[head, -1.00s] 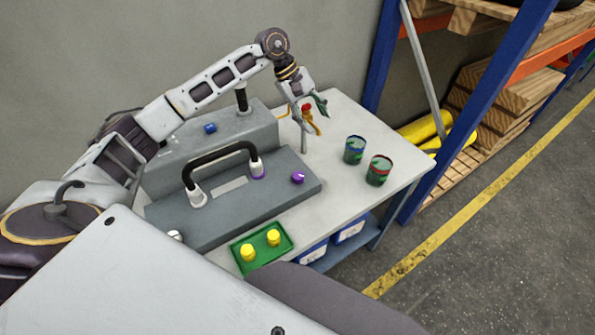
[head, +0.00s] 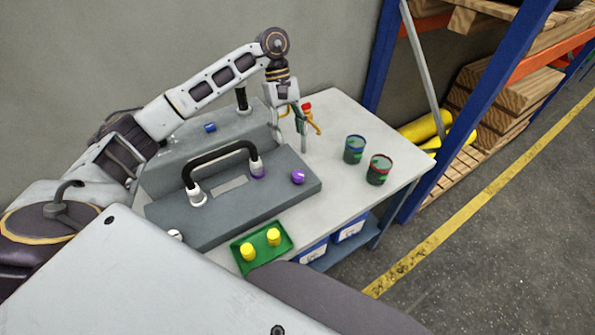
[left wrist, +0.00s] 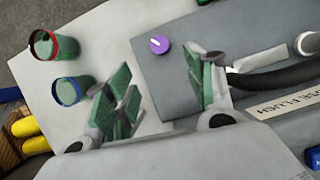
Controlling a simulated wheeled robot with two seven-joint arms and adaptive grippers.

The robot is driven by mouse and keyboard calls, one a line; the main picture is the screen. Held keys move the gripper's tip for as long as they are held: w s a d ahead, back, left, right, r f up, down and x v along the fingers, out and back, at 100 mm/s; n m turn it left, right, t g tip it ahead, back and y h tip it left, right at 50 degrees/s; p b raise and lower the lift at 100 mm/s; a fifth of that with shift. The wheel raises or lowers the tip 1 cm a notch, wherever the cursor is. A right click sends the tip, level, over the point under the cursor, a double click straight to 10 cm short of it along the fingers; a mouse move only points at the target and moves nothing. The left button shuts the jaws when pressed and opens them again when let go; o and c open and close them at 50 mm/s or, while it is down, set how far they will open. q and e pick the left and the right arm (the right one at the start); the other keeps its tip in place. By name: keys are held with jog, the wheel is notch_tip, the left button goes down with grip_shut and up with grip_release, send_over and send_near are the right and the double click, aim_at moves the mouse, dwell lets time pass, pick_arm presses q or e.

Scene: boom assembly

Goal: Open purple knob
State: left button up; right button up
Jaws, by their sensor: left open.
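The purple knob (head: 298,177) sits on the right part of the grey panel's (head: 235,213) sloped top. It also shows in the left wrist view (left wrist: 159,44), just above the gap between my fingers. My left gripper (head: 291,138) is open and empty, pointing down over the panel's far right edge, behind the knob and apart from it. Its green-padded fingers (left wrist: 160,95) stand wide apart in the left wrist view. A black arched handle (head: 218,152) with white and purple ends stands on the panel left of the knob. My right gripper is not in view.
Two dark cups, one blue-rimmed (head: 354,150) and one red-rimmed (head: 379,170), stand on the table (head: 335,190) to the right. A green tray (head: 262,262) with two yellow pieces sits in front. A red-topped tool (head: 308,110) lies behind my left gripper. A blue shelf post stands at right.

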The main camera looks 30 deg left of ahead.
aim_at(298, 173)
pick_arm(q)
jog(key=shift+f, duration=0.15)
jog(key=shift+p+x, duration=1.25)
jog(key=shift+x, duration=5.55)
jog(key=c, duration=1)
jog(key=shift+c, duration=0.2)
